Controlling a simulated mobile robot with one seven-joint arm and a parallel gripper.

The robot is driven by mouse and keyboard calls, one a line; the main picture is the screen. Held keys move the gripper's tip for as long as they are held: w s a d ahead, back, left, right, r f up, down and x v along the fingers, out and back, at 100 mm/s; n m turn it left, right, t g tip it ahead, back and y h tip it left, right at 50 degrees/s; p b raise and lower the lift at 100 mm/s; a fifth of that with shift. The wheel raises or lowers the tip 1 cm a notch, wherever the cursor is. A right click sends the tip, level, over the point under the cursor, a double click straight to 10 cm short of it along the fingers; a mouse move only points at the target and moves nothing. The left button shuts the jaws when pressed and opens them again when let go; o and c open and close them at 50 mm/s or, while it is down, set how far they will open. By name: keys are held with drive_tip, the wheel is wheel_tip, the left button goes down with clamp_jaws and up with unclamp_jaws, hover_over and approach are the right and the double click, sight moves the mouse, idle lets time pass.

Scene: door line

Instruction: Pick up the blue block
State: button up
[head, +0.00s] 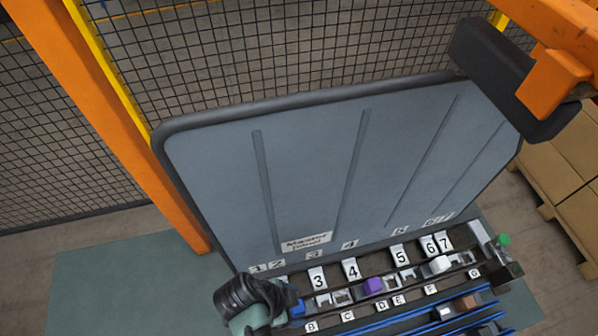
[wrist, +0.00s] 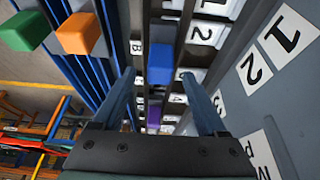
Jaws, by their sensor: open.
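The blue block (wrist: 160,62) sits on the dark numbered rail, near a B label, in the wrist view. In the head view a blue patch of it (head: 297,309) shows at the right edge of my wrist, which hides the rest. My gripper (wrist: 158,76) is open, with one finger on each side of the block's line and nothing held. The block appears just beyond the fingertips; I cannot tell whether they touch it. In the head view my gripper's dark body (head: 250,298) is over the left end of the rail, its fingertips hidden.
A purple block (head: 374,286) and a white block (head: 440,264) stand farther right along the rail. A grey panel (head: 310,170) rises behind it. Blue rails in front carry an orange block (wrist: 80,33) and a green block (wrist: 25,31). An orange post (head: 110,130) stands left.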

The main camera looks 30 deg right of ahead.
drive_tip(key=shift+x, duration=1.45)
drive_tip(key=shift+a, duration=0.1)
clamp_jaws()
